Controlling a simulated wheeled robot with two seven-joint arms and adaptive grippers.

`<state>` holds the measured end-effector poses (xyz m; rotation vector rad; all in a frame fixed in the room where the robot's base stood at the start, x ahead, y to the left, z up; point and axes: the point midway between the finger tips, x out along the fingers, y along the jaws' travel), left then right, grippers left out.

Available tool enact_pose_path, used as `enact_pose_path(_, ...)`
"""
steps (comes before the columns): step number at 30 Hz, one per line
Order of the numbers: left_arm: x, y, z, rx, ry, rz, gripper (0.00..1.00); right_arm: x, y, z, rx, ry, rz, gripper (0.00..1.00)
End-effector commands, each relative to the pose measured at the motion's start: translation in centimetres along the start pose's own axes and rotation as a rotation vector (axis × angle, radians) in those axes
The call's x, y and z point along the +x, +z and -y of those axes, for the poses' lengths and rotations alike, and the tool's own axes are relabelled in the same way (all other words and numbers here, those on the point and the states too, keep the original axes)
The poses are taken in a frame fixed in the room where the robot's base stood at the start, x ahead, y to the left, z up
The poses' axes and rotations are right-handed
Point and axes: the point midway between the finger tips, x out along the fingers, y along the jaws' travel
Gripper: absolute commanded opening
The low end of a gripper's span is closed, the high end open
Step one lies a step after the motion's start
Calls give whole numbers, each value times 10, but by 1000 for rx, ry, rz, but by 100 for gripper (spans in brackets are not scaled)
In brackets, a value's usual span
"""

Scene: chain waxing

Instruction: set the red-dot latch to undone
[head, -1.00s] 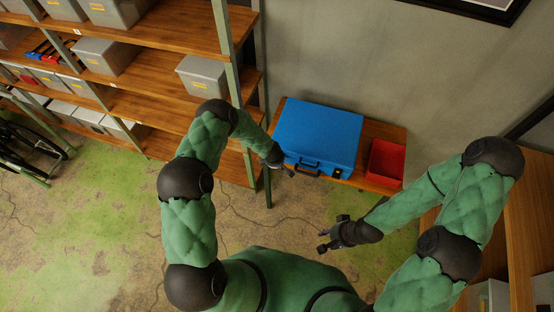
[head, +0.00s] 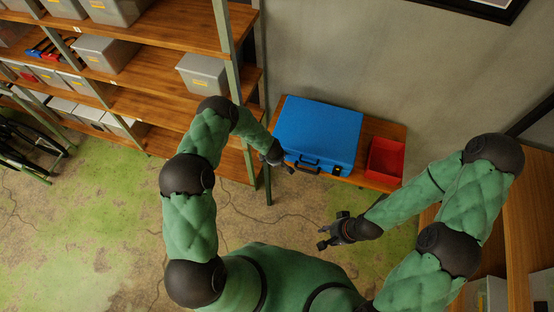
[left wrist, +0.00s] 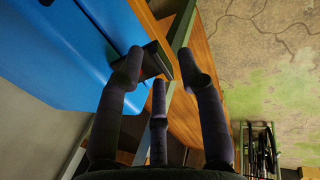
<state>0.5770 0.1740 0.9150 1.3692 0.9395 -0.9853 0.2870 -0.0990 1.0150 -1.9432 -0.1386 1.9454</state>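A closed blue case (head: 318,132) lies on a wooden bench, with a dark handle (head: 308,164) on its front side. A small latch-like part (head: 336,171) shows right of the handle; I cannot make out a red dot or its setting. My left gripper (head: 284,167) is at the front left of the case and hides part of that edge. In the left wrist view its fingers (left wrist: 160,75) are spread and empty, near the blue case wall (left wrist: 50,50) and a dark part (left wrist: 155,60) on it. My right gripper (head: 325,236) is open and empty, in front of the bench.
A red bin (head: 386,160) stands on the bench (head: 385,129) right of the case. A shelf rack (head: 160,90) with grey boxes (head: 203,74) rises close to my left arm. Bare floor (head: 265,215) lies in front of the bench.

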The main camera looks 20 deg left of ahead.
Motion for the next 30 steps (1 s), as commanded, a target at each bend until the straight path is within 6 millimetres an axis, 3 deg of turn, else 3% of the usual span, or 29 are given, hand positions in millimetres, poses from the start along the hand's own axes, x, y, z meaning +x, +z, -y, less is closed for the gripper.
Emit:
enact_pose_path(7, -15, 0, -1, 0, 1, 0, 37, 0, 0, 0, 0, 0, 0, 40)
enact_pose_path(22, -96, 0, -1, 0, 2, 0, 37, 0, 0, 0, 0, 0, 0, 40)
enact_pose_path(30, -119, 0, 0, 0, 1, 0, 37, 0, 0, 0, 0, 0, 0, 40)
